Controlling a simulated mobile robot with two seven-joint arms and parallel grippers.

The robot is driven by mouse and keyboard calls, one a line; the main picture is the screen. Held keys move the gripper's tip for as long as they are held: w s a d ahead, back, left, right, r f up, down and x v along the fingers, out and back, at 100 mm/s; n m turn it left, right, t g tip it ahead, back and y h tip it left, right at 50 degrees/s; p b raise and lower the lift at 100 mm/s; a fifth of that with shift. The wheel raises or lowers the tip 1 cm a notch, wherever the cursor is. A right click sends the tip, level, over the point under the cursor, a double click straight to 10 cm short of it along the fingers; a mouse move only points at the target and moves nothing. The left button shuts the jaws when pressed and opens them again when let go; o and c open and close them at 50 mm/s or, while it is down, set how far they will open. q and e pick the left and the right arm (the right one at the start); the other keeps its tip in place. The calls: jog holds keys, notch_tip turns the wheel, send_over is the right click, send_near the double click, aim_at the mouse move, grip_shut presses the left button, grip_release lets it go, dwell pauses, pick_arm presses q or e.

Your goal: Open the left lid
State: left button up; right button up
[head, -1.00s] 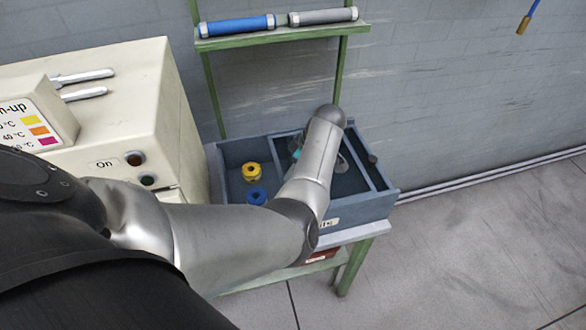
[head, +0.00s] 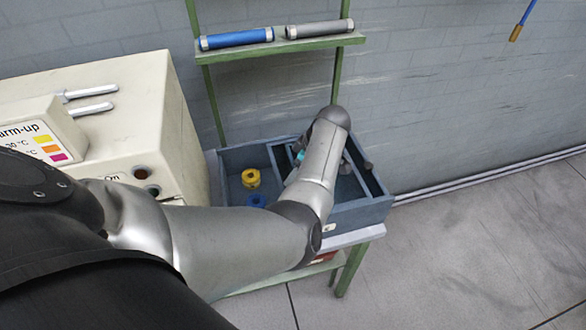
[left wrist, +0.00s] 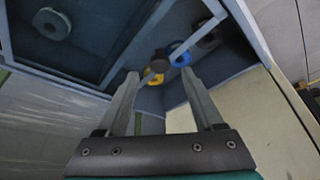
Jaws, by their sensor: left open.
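A blue-grey box (head: 238,158) with compartments stands on a green stand in the head view. A yellow ring piece (head: 250,178) and a blue one (head: 257,201) lie in its left part. In the left wrist view, my left gripper (left wrist: 160,77) is open over the box. A dark round knob (left wrist: 160,62) appears between its fingertips, in front of the yellow piece (left wrist: 153,77) and near the blue piece (left wrist: 180,54). I cannot tell whether the fingers touch the knob. Lid outlines are unclear. In the head view, my left forearm hides the box's middle and most of the gripper.
A cream machine (head: 150,90) with two metal handles (head: 92,109) stands left of the box. A green shelf (head: 275,47) above holds a blue roll (head: 236,38) and a grey roll (head: 320,29). The wall is close behind. The floor at right is clear.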

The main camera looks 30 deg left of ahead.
pick_arm(q)
jog(key=p+v, duration=0.4)
jog(key=v, duration=0.7)
jog(key=shift+r+p, duration=0.3)
jog(key=shift+p, duration=0.1)
